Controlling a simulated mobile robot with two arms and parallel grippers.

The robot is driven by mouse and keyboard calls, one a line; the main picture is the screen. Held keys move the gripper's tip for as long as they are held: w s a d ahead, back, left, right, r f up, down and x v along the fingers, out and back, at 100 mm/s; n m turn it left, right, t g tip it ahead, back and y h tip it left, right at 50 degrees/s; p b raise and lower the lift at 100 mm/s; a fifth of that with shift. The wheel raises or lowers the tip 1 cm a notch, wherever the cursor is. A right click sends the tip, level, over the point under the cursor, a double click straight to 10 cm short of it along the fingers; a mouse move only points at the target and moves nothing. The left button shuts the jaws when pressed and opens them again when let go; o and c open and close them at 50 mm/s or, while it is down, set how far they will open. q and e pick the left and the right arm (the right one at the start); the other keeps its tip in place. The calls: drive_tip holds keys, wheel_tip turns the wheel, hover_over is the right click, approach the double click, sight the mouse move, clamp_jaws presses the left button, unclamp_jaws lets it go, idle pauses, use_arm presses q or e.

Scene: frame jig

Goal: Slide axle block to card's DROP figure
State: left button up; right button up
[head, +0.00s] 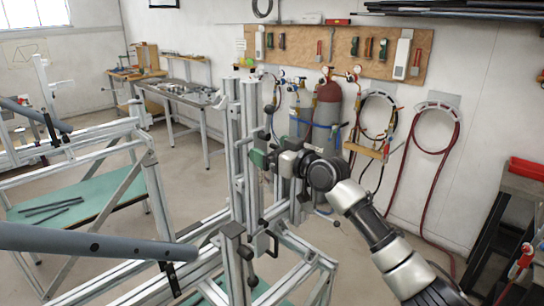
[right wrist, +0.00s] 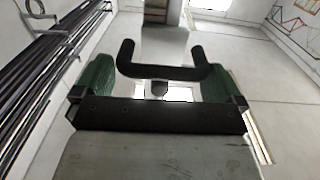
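My right gripper (head: 264,155) is beside the aluminium uprights of the jig (head: 238,165), its arm coming in from the lower right. In the right wrist view its two green finger pads (right wrist: 158,84) stand wide apart. A black U-shaped handle (right wrist: 160,72) shows between the pads, nearly spanning the gap; I cannot tell whether they touch it. Black clamp fittings (head: 268,242) sit lower on the jig near the uprights' foot. I cannot tell which fitting is the axle block, and I cannot make out the card or its DROP figure. My left gripper is not in view.
Grey tubes (head: 95,241) reach in from the left. A green-topped table (head: 85,200) stands at the left, and a metal workbench (head: 180,92) farther back. Gas cylinders (head: 327,112) and hoses line the wall. A dark rack with a red bin (head: 528,168) stands at the right.

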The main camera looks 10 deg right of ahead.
drive_tip(key=shift+s+d+f, duration=0.1)
drive_tip(key=shift+f, duration=0.1)
drive_tip(key=b+v, duration=0.4)
drive_tip(key=v, duration=0.6)
drive_tip(key=shift+s+d+r, duration=0.15)
drive_tip(key=shift+s+r, duration=0.05)
drive_tip(key=shift+s, duration=0.05)
